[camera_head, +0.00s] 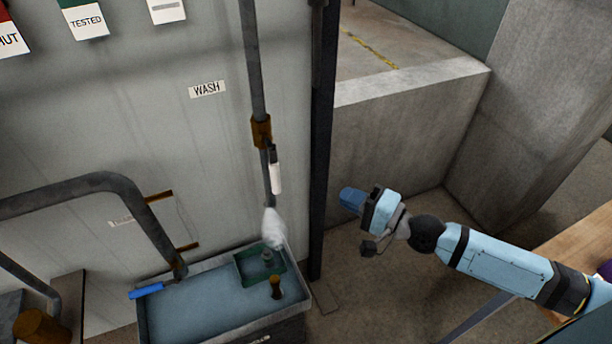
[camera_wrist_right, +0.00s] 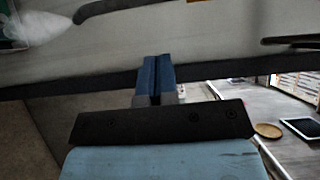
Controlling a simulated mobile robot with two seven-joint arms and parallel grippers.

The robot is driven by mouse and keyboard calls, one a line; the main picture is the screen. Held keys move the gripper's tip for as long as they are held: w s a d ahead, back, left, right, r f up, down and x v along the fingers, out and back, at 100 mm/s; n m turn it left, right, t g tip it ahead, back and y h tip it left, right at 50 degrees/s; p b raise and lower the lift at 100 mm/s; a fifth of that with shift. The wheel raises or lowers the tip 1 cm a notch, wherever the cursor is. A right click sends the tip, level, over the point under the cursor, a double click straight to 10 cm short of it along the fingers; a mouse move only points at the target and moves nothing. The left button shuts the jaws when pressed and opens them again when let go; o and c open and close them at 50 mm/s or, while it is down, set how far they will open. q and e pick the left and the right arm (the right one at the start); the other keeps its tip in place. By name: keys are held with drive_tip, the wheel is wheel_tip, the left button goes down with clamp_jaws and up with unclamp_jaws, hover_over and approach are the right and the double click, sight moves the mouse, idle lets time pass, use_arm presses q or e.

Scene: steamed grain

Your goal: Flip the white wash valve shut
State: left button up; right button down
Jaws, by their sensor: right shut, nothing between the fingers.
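The wash valve (camera_head: 261,131) is a brown body on the thin vertical pipe below the "WASH" label. Its white lever (camera_head: 276,178) hangs down beside the pipe, roughly in line with it. A white plume (camera_head: 273,228) comes from the pipe's lower end above the basin; a white plume also shows at upper left in the right wrist view (camera_wrist_right: 35,25). My right gripper (camera_head: 350,199) is right of the lever, beyond the dark post, apart from the valve. Its blue fingers (camera_wrist_right: 153,80) are together and empty. My left gripper is not in view.
A dark vertical post (camera_head: 322,140) stands between my right gripper and the valve. A water-filled basin (camera_head: 215,318) is below. A concrete wall (camera_head: 400,135) stands behind my right gripper.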

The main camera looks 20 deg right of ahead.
sight(274, 170)
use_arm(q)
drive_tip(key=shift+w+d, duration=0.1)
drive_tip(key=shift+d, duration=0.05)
use_arm(e)
drive_tip(key=shift+w+d+r, duration=0.1)
drive_tip(key=shift+d, duration=0.1)
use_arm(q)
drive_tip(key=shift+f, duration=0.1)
use_arm(e)
drive_tip(key=shift+a, duration=0.1)
use_arm(q)
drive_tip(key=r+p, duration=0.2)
drive_tip(key=p, duration=0.1)
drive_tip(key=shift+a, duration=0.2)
use_arm(e)
drive_tip(key=s+a+x, duration=0.1)
drive_tip(key=a+x, duration=0.1)
drive_tip(key=x, duration=1)
drive_tip(key=shift+a, duration=0.3)
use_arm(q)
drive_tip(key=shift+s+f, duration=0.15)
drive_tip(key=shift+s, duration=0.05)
